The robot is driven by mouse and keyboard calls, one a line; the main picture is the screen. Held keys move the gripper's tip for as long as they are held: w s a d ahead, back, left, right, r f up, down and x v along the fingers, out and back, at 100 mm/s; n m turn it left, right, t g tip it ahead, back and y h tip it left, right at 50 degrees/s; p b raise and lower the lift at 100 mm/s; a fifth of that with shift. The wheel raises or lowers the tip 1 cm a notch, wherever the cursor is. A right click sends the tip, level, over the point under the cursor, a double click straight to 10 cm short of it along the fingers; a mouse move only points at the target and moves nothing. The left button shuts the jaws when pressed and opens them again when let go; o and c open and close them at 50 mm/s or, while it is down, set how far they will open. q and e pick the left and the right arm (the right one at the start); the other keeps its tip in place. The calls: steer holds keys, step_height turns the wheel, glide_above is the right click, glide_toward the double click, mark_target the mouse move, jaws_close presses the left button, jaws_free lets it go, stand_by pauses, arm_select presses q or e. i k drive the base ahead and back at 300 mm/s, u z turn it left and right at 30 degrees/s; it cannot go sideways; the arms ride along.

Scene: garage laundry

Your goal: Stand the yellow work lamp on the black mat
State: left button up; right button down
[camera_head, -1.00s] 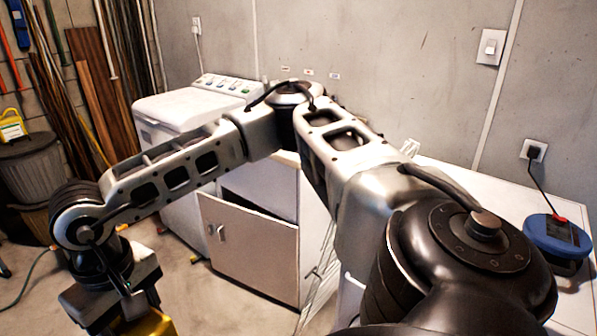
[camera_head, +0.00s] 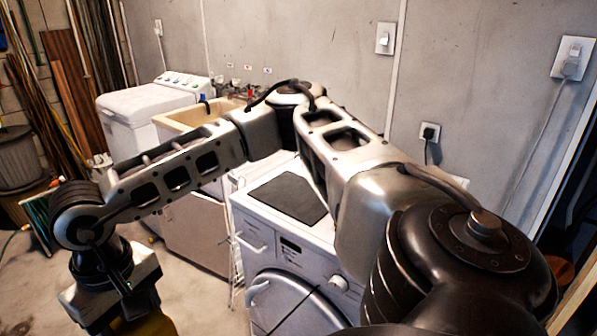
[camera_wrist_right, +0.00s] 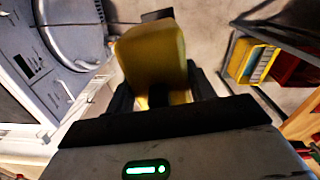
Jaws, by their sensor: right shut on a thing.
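The yellow work lamp (camera_wrist_right: 152,55) is held in my right gripper (camera_wrist_right: 160,88), its fingers on both sides of the yellow body in the right wrist view. In the head view only a yellow part of the lamp (camera_head: 150,325) shows at the bottom left edge, below my right wrist. The black mat (camera_head: 288,196) lies flat on top of the white front-loading washer, partly behind my right arm. The lamp is apart from the mat, to its left and nearer to me. My left gripper is out of view.
The washer (camera_head: 272,232) stands ahead, its round door facing me. A beige sink (camera_head: 182,118) and a white top-loading machine (camera_head: 140,103) stand to its left. Shelves with a yellow bin (camera_wrist_right: 254,61) show right in the wrist view.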

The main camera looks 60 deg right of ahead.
mark_target(292, 198)
steer(key=z, duration=1.4)
steer(key=i, duration=0.45)
steer(key=u, duration=0.1)
